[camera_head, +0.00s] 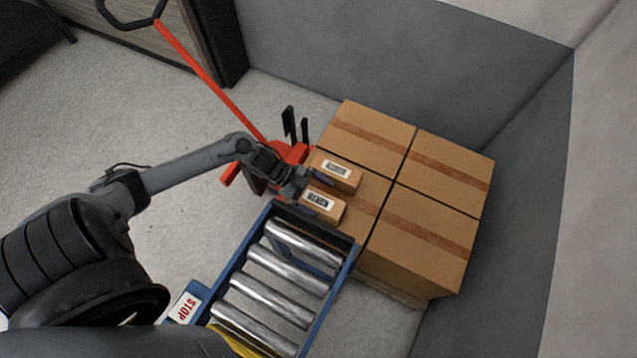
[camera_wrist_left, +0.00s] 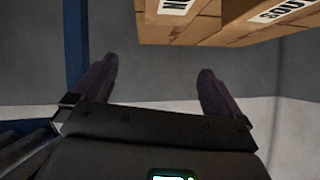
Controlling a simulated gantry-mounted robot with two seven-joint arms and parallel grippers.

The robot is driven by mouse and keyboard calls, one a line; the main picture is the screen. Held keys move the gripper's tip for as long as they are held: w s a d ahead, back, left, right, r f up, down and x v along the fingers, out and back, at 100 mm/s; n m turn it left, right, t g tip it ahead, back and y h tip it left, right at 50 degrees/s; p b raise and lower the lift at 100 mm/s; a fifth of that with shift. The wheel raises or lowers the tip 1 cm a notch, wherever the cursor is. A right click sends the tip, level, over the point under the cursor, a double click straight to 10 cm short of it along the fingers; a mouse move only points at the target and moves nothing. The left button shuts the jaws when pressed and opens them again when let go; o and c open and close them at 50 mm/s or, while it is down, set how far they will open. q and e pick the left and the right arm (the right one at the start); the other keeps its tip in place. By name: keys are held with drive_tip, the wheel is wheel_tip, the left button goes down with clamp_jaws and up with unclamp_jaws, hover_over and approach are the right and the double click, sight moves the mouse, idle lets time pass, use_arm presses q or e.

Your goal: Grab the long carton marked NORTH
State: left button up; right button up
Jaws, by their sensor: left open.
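Two small brown cartons with white labels lie on the near-left big box. The lower one (camera_head: 333,211), nearest the rollers, also shows at the top of the left wrist view (camera_wrist_left: 200,32); its cropped label ends in an N, so it is probably the NORTH carton. The upper one (camera_head: 350,184) also shows at the top right of that view, where part of its label looks like an upside-down "SOU". My left gripper (camera_head: 309,193) is open and empty beside the cartons' left ends, its dark fingers (camera_wrist_left: 158,78) spread and apart from the lower carton. My right gripper is not in view.
Several big taped boxes (camera_head: 432,238) are stacked against grey walls. A blue-framed roller conveyor (camera_head: 340,285) stands just below the cartons, with a STOP sign (camera_head: 185,307) at its left. A red pallet jack (camera_head: 205,75) is behind my left arm.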

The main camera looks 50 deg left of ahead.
sight(322, 202)
use_arm(q)
drive_tip(key=a+f+b, duration=0.1)
drive_tip(key=a+b, duration=0.1)
drive_tip(key=a+f+h+b, duration=0.1)
drive_tip(key=a+f+b, duration=0.1)
drive_tip(key=a+f+h+b, duration=0.1)
drive_tip(key=a+f+b, duration=0.1)
drive_tip(key=a+b, duration=0.1)
drive_tip(key=shift+s+f+n+g, duration=0.2)
drive_tip(key=shift+s+n+g, duration=0.1)
drive_tip(key=shift+g, duration=0.1)
drive_tip(key=shift+a+h+b, duration=0.3)
drive_tip(key=shift+a+b, duration=0.2)
drive_tip(key=shift+b, duration=0.15)
drive_tip(key=shift+b+x, duration=0.4)
drive_tip(key=shift+x, duration=0.8)
drive_tip(key=b+x, duration=0.1)
drive_tip(key=x, duration=0.2)
drive_tip(key=shift+d+f+b, duration=0.2)
drive_tip(key=shift+d+b, duration=0.1)
drive_tip(key=shift+b, duration=0.1)
drive_tip(key=shift+w+d+f, duration=0.1)
drive_tip(key=shift+w+d, duration=0.15)
drive_tip(key=shift+d, duration=0.3)
drive_tip(key=shift+a, duration=0.1)
drive_tip(key=shift+c, duration=0.5)
drive_tip(key=c, duration=1.1)
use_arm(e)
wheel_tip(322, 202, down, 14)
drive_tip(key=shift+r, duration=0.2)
